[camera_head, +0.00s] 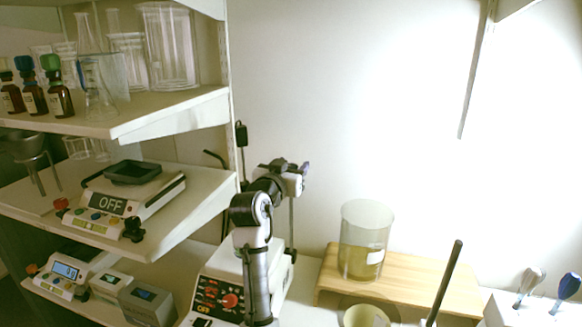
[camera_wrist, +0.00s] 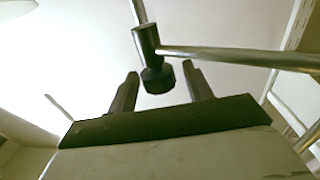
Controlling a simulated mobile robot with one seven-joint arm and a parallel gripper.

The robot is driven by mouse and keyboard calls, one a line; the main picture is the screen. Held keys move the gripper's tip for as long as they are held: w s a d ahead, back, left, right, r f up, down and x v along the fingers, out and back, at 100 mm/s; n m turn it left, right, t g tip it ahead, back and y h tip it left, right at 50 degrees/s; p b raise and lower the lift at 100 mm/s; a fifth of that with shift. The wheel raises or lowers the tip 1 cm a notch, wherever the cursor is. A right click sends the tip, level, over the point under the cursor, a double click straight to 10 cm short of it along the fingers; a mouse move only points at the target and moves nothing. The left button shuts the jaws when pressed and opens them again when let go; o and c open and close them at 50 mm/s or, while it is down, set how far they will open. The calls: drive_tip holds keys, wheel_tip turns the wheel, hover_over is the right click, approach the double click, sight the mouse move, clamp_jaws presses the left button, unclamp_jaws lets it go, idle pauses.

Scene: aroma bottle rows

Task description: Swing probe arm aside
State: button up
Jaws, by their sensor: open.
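The probe arm shows in the wrist view as a thin metal rod (camera_wrist: 235,56) running right from a black clamp knob (camera_wrist: 157,76). My gripper (camera_wrist: 161,84) is open, with its two dark fingers on either side of the lower end of this knob. I cannot tell whether either finger touches it. In the head view my arm stands in front of a white hotplate (camera_head: 219,268) with a red knob, and hides much of it. A vertical metal rod (camera_head: 291,222) shows behind my arm. My fingertips and the clamp are hard to tell apart there.
A wooden stand (camera_head: 420,288) to the right bears a glass beaker (camera_head: 366,225) with yellowish liquid. A dark rod (camera_head: 445,278) leans in front of it. Shelves at left hold bottles, glassware and a device marked OFF (camera_head: 125,205). The wall space above the stand is clear.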

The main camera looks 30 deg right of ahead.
clamp_jaws()
